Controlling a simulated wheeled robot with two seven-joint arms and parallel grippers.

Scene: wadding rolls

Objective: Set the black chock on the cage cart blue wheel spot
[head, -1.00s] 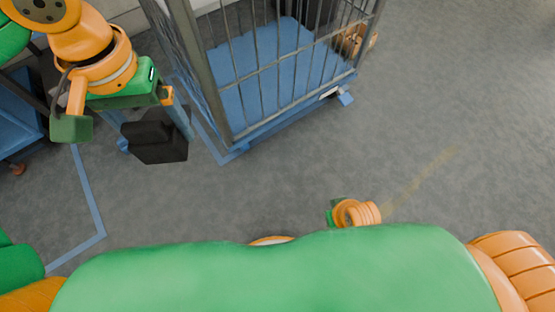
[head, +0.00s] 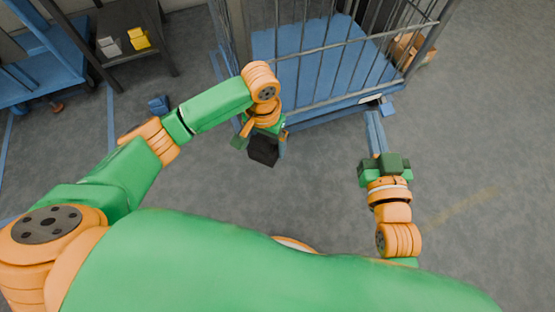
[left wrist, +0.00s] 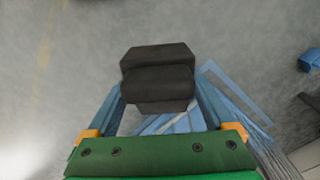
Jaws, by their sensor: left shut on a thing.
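The black chock (head: 263,150) hangs in my left gripper (head: 265,138), which is shut on it, in front of the cage cart's near left corner. In the left wrist view the chock (left wrist: 158,78) sits between the two blue fingers (left wrist: 158,110). The cage cart (head: 330,112) has a blue deck and grey bars. A blue taped outline (left wrist: 238,95) shows on the floor beside the chock in the left wrist view; I cannot tell whether it is the wheel spot. My right gripper (head: 375,132) is empty, its fingers close together near the cart's right corner.
A small blue block (head: 158,104) lies on the floor left of the cart. A dark shelf (head: 135,55) with a yellow item and a blue cart (head: 45,65) stand at the upper left. A cardboard box (head: 408,48) is behind the cage cart. Floor at right is clear.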

